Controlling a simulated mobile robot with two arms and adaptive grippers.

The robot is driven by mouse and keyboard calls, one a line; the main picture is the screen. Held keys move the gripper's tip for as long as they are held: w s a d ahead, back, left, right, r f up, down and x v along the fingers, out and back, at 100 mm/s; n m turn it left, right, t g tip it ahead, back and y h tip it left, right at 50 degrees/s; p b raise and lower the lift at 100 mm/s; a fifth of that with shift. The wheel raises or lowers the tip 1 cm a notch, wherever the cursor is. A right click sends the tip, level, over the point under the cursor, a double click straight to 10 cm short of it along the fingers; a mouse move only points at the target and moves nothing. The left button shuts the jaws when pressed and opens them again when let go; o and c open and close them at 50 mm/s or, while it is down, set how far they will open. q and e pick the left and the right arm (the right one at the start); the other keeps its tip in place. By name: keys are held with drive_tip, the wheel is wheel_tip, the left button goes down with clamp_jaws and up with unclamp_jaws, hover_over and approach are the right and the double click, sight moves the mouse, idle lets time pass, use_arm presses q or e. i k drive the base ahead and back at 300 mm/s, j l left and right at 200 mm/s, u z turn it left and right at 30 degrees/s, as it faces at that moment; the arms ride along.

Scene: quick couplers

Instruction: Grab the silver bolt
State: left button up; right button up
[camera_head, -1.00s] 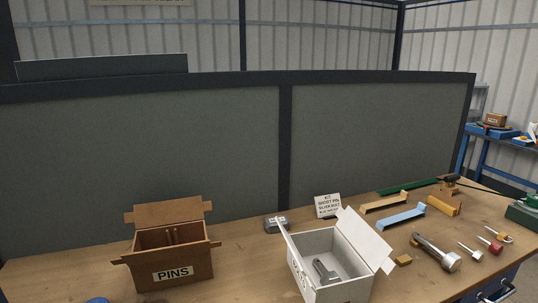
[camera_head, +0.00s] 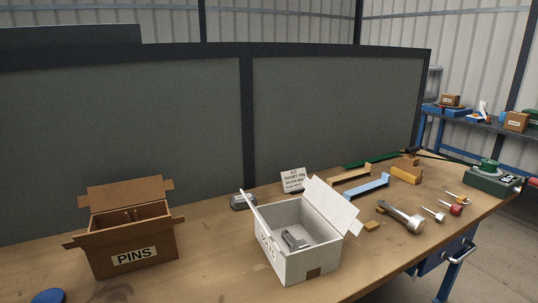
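A large silver bolt (camera_head: 404,219) with a thick head lies on the right part of the wooden table. A grey metal piece (camera_head: 294,240), bolt-like in shape, lies inside the open white box (camera_head: 307,268); its lower part is hidden by the box wall. Smaller pins with a silver head (camera_head: 434,214) and a red head (camera_head: 453,209) lie to the right of the large bolt. Neither of my grippers is in view.
An open cardboard box marked PINS (camera_head: 134,258) stands at the left. A small sign (camera_head: 293,180), a yellow bracket (camera_head: 349,174), a blue bracket (camera_head: 367,188) and a green-topped device (camera_head: 492,178) stand farther back. Bare table lies between the boxes. A grey panel (camera_head: 120,135) closes the back.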

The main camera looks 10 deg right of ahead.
sight(439, 217)
drive_tip(key=z, duration=1.35)
drive_tip(key=i+l+u, duration=0.2)
drive_tip(key=i+l, duration=0.25)
drive_tip(key=i+l+u, duration=0.15)
drive_tip(key=i+l, duration=0.2)
drive_tip(key=l, duration=0.3)
